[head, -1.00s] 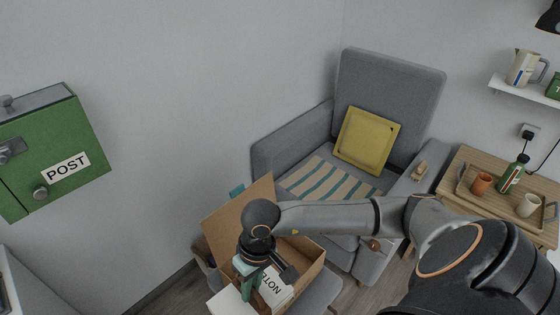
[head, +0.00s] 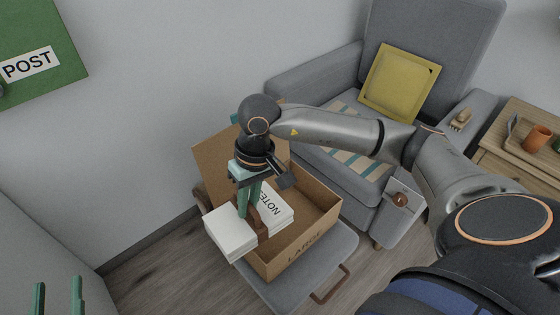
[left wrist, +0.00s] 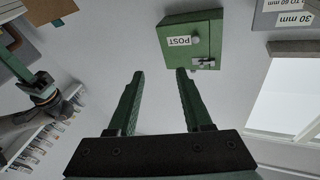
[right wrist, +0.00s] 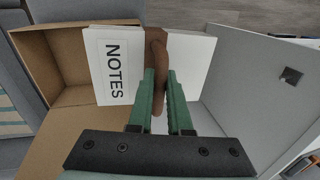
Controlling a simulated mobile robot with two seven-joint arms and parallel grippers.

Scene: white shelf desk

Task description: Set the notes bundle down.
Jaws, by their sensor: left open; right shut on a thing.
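The notes bundle (head: 230,234) is a white stack with a brown strap around its middle and a NOTES label, which shows in the right wrist view (right wrist: 113,70). My right gripper (head: 247,215) is shut on it at the strap, pointing down; its fingers also show in the right wrist view (right wrist: 160,75). The bundle overlaps the open cardboard box (head: 310,240), marked LARGE, with its left part past the box's left side. I cannot tell whether it touches the box. My left gripper (head: 58,292) is open and empty at the lower left, and in the left wrist view (left wrist: 160,75).
The box stands on a grey seat-like base (head: 335,262) with a brown handle. A green POST box (head: 35,30) hangs at the upper left. A wooden side table (head: 510,125) stands at the right.

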